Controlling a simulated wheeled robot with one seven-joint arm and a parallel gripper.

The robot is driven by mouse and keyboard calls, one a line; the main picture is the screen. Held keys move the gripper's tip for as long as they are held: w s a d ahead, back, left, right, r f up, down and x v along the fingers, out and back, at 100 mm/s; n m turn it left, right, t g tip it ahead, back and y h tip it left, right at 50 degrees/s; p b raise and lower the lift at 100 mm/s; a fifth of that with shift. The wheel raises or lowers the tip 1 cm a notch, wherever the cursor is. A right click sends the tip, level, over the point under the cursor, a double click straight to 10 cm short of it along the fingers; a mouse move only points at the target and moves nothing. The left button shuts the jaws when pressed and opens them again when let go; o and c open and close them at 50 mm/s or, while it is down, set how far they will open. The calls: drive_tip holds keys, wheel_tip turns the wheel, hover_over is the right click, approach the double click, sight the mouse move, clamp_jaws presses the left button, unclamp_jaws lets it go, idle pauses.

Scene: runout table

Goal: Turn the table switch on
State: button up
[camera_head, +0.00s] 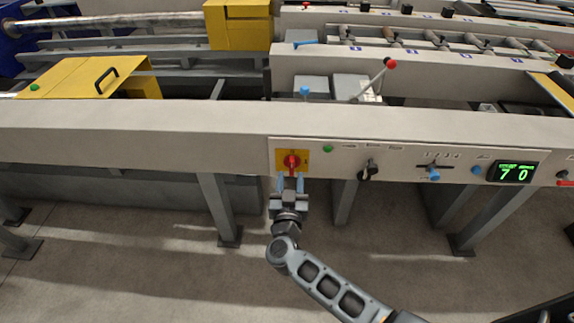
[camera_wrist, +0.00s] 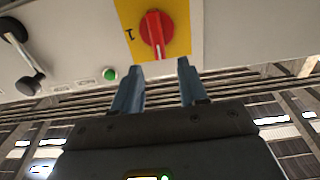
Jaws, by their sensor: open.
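The table switch is a red rotary knob (camera_head: 291,161) on a yellow plate (camera_head: 280,154) at the left end of the control panel. Its grip bar stands about vertical in the head view, and a "1" is printed to its right. In the wrist view the knob (camera_wrist: 156,33) shows a white mark at its lower end, not toward the "1" at its left. My gripper (camera_head: 290,184) is open and empty, just below the knob in the head view. In the wrist view its two blue-grey fingers (camera_wrist: 160,66) are apart, with the knob beyond their tips.
Right of the switch on the panel are a green button (camera_head: 327,149), a black rotary handle (camera_head: 368,170), a blue-tipped slider (camera_head: 433,174) and a green display (camera_head: 515,172) reading "7 0". A red-tipped lever (camera_head: 389,64) rises behind the beam. Table legs stand below.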

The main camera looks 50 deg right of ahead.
sight(292, 164)
drive_tip(key=x, duration=0.6)
clamp_jaws()
idle(0.3)
drive_tip(key=shift+r, duration=0.1)
